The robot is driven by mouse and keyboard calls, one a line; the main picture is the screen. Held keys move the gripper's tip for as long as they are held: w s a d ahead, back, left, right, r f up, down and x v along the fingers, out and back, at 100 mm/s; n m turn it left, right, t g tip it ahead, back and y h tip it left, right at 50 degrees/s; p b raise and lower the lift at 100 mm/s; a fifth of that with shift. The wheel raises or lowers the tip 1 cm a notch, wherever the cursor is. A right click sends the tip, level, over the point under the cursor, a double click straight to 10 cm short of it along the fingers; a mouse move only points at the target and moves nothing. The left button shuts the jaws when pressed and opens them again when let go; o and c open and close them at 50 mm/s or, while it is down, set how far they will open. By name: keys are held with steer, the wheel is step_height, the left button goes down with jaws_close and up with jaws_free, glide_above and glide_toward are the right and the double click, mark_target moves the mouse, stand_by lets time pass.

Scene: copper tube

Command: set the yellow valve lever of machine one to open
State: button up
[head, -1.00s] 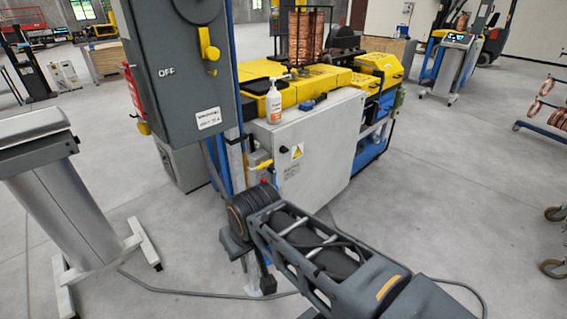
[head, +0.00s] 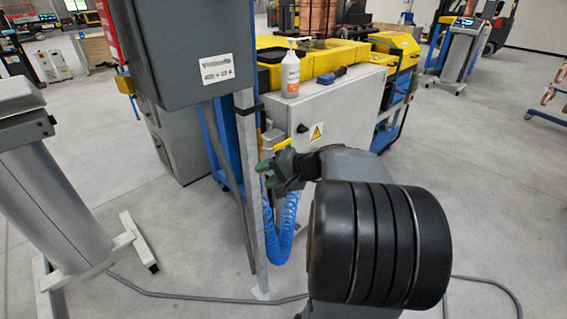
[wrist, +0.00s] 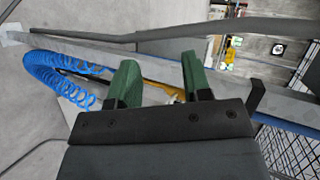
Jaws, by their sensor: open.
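The yellow valve lever (head: 284,144) shows in the head view beside the galvanised post, in front of the white cabinet. It slants up slightly to the right. My gripper (head: 266,175) is open, with green fingertips, just below and in front of the lever and close to the post. In the wrist view my gripper (wrist: 161,75) has its fingers apart, and part of the yellow lever (wrist: 160,87) shows in the gap, partly hidden by the fingers and palm. I cannot tell whether a finger touches it.
A galvanised post (head: 247,180) stands right by my gripper, with a blue coiled hose (head: 285,235) hanging beside it. The grey control box (head: 185,50) is above left. The white cabinet (head: 325,110) stands behind. Open floor lies to the left and right.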

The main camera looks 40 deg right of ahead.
mark_target(286, 144)
steer(key=d+f+m+t+h+b, duration=0.1)
steer(key=d+m+t+h+b, duration=0.2)
steer(key=d, duration=0.5)
steer(key=d+f+m+t+h+b, duration=0.1)
steer(key=d+f+m+t, duration=0.2)
steer(key=d, duration=0.5)
steer(key=shift+t, duration=0.7)
steer(key=w, duration=0.4)
steer(key=w+r, duration=0.1)
steer(key=w, duration=0.2)
steer(key=w+a, duration=0.1)
steer(key=w, duration=0.3)
steer(key=shift+w+a+r+p, duration=0.1)
steer(key=shift+w+r+p, duration=0.2)
steer(key=shift+p, duration=0.1)
steer(key=shift+w+a, duration=0.1)
steer(key=shift+w, duration=0.65)
steer(key=shift+c, duration=0.3)
jaws_close()
